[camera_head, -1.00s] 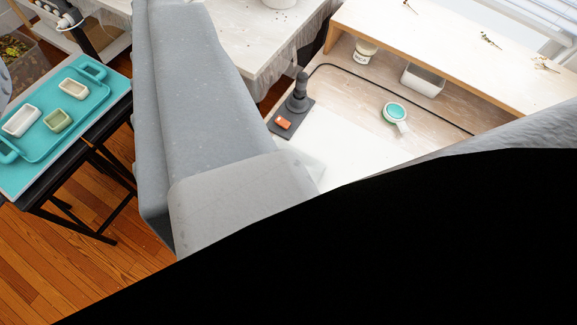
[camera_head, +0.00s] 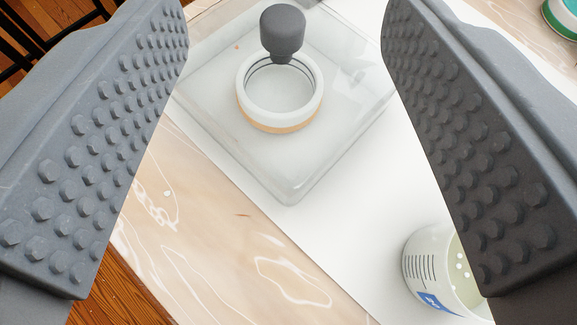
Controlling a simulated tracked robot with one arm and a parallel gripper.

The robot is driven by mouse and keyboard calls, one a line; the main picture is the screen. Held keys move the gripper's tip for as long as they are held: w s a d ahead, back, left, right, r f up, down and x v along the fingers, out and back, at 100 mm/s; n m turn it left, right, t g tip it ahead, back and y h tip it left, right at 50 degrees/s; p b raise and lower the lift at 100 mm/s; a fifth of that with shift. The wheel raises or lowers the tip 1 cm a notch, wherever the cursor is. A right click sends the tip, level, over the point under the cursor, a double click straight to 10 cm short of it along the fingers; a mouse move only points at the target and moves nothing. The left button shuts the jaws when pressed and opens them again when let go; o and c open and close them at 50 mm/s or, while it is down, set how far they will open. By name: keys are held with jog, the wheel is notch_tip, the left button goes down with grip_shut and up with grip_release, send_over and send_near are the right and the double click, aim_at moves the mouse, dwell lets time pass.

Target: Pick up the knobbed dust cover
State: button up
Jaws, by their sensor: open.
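The knobbed dust cover (camera_head: 345,150) is a clear, square, round-cornered box in the upper middle of the view, with a dark grey knob (camera_head: 283,30) on top. A white ring with a tan lower edge (camera_head: 281,92) shows through the clear cover below the knob. My gripper (camera_head: 285,25) is open, its two dark studded fingers spread wide at the left and right. The knob appears in the gap between the fingertips, with clear space on both sides. Neither finger visibly touches it, and its height relative to the fingertips is hard to tell.
The cover rests on a white sheet (camera_head: 310,235) over a marbled tan tabletop (camera_head: 215,235). A pale cup with a blue label (camera_head: 425,270) stands at lower right, partly behind the right finger. A green-and-white container (camera_head: 562,18) is cut off at top right.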

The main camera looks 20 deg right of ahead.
aim_at(284, 43)
jog(key=shift+y, duration=0.3)
jog(key=f, duration=0.1)
jog(key=f+p, duration=0.1)
jog(key=f, duration=0.1)
jog(key=f+p, duration=0.1)
jog(key=f, duration=0.1)
jog(key=shift+w+d, duration=0.35)
jog(key=x, duration=0.5)
jog(key=shift+f+b, duration=0.3)
jog(key=shift+b, duration=0.1)
jog(key=shift+w+d+f, duration=0.1)
jog(key=shift+w, duration=0.45)
jog(key=b+x, duration=0.1)
jog(key=x, duration=0.1)
jog(key=b+x, duration=0.1)
jog(key=x, duration=0.1)
jog(key=shift+f, duration=0.3)
jog(key=shift+w, duration=0.4)
